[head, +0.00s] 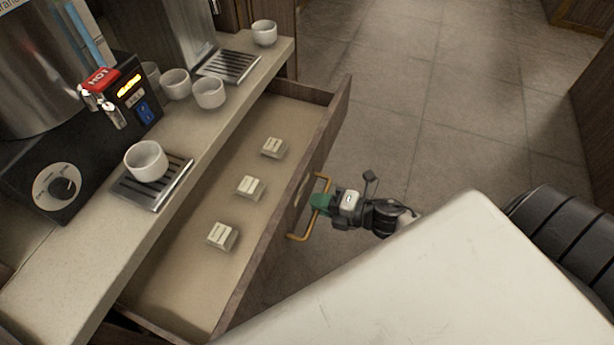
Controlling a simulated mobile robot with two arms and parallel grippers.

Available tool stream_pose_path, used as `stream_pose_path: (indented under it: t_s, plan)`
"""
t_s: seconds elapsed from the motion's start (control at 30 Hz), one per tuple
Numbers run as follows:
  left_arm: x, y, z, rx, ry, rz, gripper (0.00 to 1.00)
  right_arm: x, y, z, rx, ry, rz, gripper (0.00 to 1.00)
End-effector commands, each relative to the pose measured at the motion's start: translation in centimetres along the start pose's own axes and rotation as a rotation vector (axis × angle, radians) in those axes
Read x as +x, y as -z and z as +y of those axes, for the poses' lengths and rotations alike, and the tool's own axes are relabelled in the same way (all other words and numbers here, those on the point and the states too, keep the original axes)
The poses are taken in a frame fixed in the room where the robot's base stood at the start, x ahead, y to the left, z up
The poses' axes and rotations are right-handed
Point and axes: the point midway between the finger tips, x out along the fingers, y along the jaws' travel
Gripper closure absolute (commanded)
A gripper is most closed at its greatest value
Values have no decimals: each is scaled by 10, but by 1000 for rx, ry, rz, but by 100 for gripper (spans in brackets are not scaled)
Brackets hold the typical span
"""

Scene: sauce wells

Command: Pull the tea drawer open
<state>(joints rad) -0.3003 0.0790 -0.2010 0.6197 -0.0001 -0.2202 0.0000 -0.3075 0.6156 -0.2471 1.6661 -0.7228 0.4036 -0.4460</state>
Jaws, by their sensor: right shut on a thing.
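The tea drawer (196,284) is pulled out from under the counter in the head view, and its inside shows. Three small pale packets lie in it: a far one (273,147), a middle one (250,187) and a near one (222,236). A brass bar handle (303,238) is on the drawer's dark wooden front. My right gripper (321,203) is at the handle, shut on it, with green fingertips around the bar. My left gripper is not in view.
The counter (62,281) above the drawer carries a hot-water urn (40,75), drip trays (160,194) and several white cups, one of them (146,160) on the near tray. The tiled floor (420,100) right of the drawer is clear.

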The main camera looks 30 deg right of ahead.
Motion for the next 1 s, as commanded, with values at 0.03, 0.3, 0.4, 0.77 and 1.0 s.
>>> stream_pose_path:
  t_s: [0.03, 0.3, 0.4, 0.77, 1.0]
  plan:
    - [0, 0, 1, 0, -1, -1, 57, -3, 0, -1, 0, 2, -1, 100]
    - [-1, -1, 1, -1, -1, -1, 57, -9, 0, -2, 1, 0, -1, 100]
    - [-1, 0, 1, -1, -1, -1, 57, -9, 0, -2, 1, 0, -1, 100]
    - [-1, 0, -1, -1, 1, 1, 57, -9, 0, -2, 1, 0, -1, 65]
    - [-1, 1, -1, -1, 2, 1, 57, -8, 0, -2, 0, -1, -1, 63]
